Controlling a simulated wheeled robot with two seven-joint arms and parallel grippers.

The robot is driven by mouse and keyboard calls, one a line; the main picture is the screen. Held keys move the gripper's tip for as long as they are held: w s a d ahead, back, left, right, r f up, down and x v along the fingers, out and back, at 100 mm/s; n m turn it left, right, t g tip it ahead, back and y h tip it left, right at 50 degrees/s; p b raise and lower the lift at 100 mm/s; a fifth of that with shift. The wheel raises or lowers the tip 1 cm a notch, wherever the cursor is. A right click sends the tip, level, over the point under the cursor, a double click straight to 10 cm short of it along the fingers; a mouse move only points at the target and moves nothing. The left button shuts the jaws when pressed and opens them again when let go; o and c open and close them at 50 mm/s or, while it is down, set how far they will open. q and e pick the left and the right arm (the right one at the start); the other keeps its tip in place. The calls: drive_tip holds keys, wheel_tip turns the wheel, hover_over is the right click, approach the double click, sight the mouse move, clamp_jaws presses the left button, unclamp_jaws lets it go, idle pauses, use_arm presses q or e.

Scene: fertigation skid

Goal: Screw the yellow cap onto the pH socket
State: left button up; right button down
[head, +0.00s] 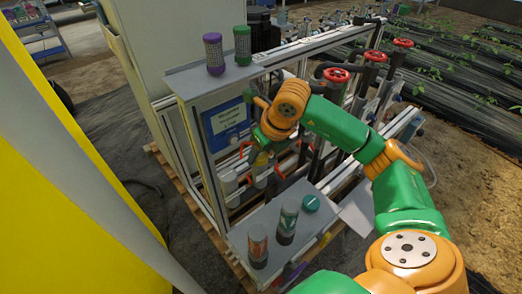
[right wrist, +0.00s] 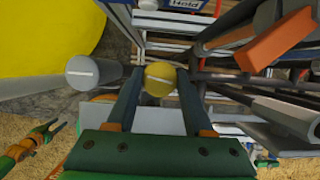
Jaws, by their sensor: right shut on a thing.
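The yellow cap (right wrist: 159,79) sits between the two fingers of my right gripper (right wrist: 159,72), which is shut on it. In the head view the right gripper (head: 262,146) points down at the front of the skid frame, with a little of the cap showing below it. The pH socket cannot be made out; the cap and gripper cover the space beneath, and I cannot tell whether they touch. My left gripper (right wrist: 54,129) shows small at the lower left of the right wrist view, its two fingers apart and empty. It is not in the head view.
A grey-capped cylinder (right wrist: 84,71) stands just left of the gripper. Red-handled valves (head: 335,75) and pipes crowd the right. Two capped canisters (head: 213,52) stand on the upper shelf. Two more (head: 287,222) and a green disc (head: 311,203) are on the lower shelf.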

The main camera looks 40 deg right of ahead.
drive_tip(key=shift+m, duration=0.4)
drive_tip(key=shift+a+r+m+h, duration=0.15)
drive_tip(key=shift+m+h, duration=0.35)
drive_tip(key=shift+m, duration=1)
drive_tip(key=shift+m+g+h+p, duration=0.3)
drive_tip(key=shift+m+h+p, duration=0.25)
drive_tip(key=shift+m, duration=0.45)
drive_tip(key=shift+m+h, duration=0.25)
drive_tip(key=shift+m, duration=0.25)
drive_tip(key=shift+a+m+g+h, duration=0.1)
drive_tip(key=shift+m+g+h, duration=0.2)
drive_tip(key=shift+m, duration=1.2)
